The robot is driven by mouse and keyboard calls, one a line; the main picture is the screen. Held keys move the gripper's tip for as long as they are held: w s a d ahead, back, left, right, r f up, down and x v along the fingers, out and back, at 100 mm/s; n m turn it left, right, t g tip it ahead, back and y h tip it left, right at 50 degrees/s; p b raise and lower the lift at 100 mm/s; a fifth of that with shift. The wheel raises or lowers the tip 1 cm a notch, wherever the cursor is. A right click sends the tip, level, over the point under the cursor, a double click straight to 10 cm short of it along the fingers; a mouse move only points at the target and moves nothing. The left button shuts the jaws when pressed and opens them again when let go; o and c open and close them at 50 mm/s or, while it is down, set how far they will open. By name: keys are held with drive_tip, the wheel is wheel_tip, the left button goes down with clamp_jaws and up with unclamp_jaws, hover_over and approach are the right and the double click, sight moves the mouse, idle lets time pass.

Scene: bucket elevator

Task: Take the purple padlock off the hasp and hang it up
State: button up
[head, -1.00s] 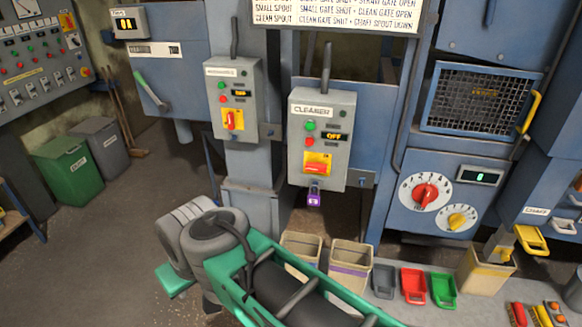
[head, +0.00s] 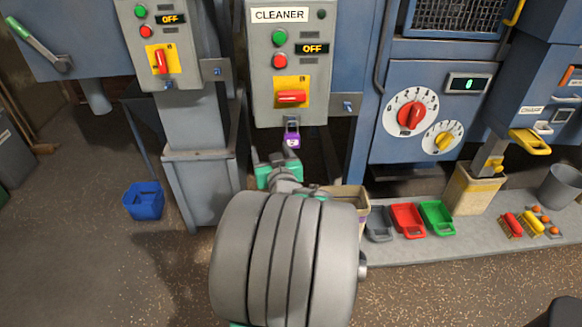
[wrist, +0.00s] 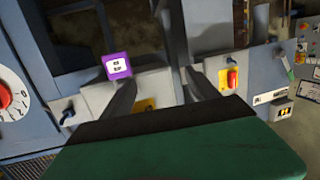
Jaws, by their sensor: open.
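The purple padlock (head: 292,138) hangs below the red handle of the grey CLEANER box (head: 288,62). It also shows in the wrist view (wrist: 118,66), its pale label facing the camera, beyond the left finger's tip and left of the gap. My gripper (head: 277,156) is just below the padlock in the head view, partly hidden by my wrist. In the wrist view my gripper (wrist: 160,78) has its fingers apart with nothing between them. A small plate with a peg (head: 347,106) is right of the box; another (head: 217,72) is to its left.
A second grey switch box (head: 160,45) is at the left. A tan bin (head: 350,197) stands behind my arm, beside grey, red and green scoops (head: 407,219). A blue bucket (head: 144,200) is on the floor. The floor at lower left is clear.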

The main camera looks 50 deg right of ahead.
sight(293, 138)
drive_tip(key=s+d+f+m+g+h, duration=0.1)
drive_tip(key=s+d+f+m+h, duration=0.15)
drive_tip(key=s+d, duration=0.25)
drive_tip(key=shift+h, duration=0.35)
drive_tip(key=x, duration=0.2)
drive_tip(key=p+x, duration=0.1)
drive_tip(key=x, duration=0.1)
drive_tip(key=r+x, duration=0.1)
drive_tip(key=x, duration=0.2)
drive_tip(key=shift+w+a, duration=0.1)
drive_tip(key=shift+w, duration=0.2)
clamp_jaws()
